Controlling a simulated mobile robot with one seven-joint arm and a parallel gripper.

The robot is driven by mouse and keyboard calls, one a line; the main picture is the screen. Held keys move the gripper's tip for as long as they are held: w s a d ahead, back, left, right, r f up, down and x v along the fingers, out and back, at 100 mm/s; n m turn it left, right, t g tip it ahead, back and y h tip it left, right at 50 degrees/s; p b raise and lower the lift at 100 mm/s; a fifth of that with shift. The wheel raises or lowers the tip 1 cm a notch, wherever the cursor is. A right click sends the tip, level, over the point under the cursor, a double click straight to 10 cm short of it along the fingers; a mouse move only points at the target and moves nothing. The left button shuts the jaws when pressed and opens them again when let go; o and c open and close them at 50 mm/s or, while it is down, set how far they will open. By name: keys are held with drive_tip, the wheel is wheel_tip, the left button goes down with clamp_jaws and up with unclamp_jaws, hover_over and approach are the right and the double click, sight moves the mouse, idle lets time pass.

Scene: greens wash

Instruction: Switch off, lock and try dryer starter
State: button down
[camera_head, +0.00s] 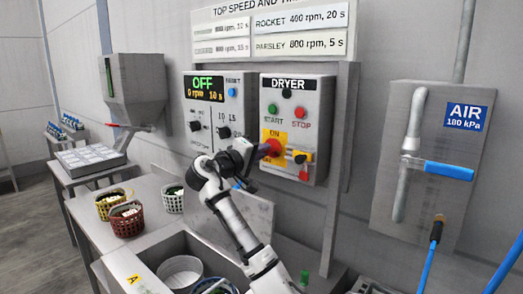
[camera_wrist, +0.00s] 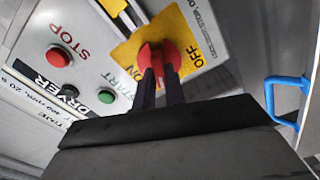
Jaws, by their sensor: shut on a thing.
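The dryer starter (camera_head: 322,112) is a grey box marked DRYER on the wall panel. It has a green START button (camera_head: 272,109), a red STOP button (camera_head: 301,126) and a red rotary switch handle (camera_head: 274,147) on a yellow plate marked ON and OFF. My gripper (camera_head: 263,150) is shut on the red handle. In the wrist view, both dark fingers of my gripper (camera_wrist: 161,85) hold the red handle (camera_wrist: 157,55) between them. I cannot tell which mark the handle points to. A yellow and black fitting (camera_head: 299,157) with a red tag (camera_head: 304,175) sits right of the handle.
Left of the starter, a control box (camera_head: 229,89) reads OFF and 0 rpm. Right, a blue AIR valve handle (camera_head: 449,171) sticks out from its panel. Small baskets (camera_head: 126,222) stand on the bench left of my arm. A sink with a white bowl (camera_head: 181,273) lies below.

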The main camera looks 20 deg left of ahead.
drive_tip(key=shift+n+p, duration=0.55)
drive_tip(key=shift+n, duration=1.55)
drive_tip(key=shift+f, duration=0.1)
drive_tip(key=c, duration=1.5)
unclamp_jaws()
drive_tip(key=shift+s, duration=0.1)
drive_tip(key=shift+b+v, duration=2.6)
drive_tip(key=shift+v, duration=4.25)
